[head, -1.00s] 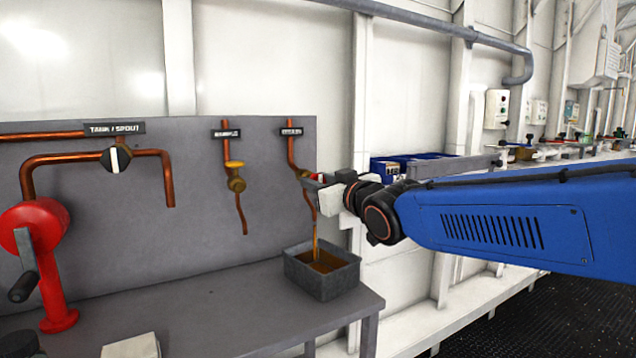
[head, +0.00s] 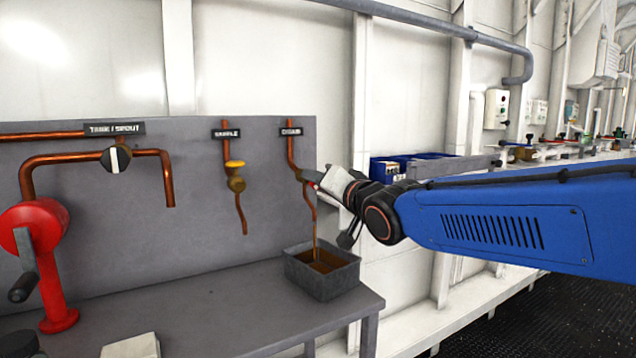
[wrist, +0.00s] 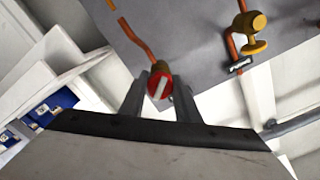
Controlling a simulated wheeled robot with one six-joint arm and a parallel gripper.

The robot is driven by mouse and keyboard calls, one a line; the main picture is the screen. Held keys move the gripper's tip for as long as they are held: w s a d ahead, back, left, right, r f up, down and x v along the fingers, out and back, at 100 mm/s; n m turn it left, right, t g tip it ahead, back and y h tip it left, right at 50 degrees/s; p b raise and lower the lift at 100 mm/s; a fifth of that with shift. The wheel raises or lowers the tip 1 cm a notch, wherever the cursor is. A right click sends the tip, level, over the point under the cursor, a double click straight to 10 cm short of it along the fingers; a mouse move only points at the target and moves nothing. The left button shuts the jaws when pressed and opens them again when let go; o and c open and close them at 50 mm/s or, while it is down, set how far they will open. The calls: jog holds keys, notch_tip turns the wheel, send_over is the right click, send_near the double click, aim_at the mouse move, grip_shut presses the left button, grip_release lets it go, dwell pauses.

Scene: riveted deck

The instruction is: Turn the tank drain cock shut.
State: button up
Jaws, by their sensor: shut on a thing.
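The tank drain cock (wrist: 158,83) has a red round knob with a pale bar across it. It sits on the copper pipe (head: 292,155) under the drain label (head: 290,131). In the wrist view my gripper (wrist: 162,88) has one finger on each side of the knob and is shut on it. In the head view my gripper (head: 318,181) reaches the cock from the right, its body rolled and tilted, and hides most of it. A thin amber stream (head: 315,242) runs from the pipe's lower end into a grey bin (head: 335,286), which holds amber liquid.
A sample cock (head: 235,176) with a yellow knob is on the pipe to the left. Further left are the tank/spout valve (head: 116,158) and a red hand pump (head: 38,240). The bench (head: 235,310) is mostly clear between the pump and the bin.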

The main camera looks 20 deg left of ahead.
jog(key=m, duration=0.4)
jog(key=shift+f+m, duration=0.1)
jog(key=shift+m, duration=1.8)
jog(key=o, duration=1)
jog(key=shift+o, duration=0.2)
jog(key=v, duration=1.7)
jog(key=shift+d, duration=0.25)
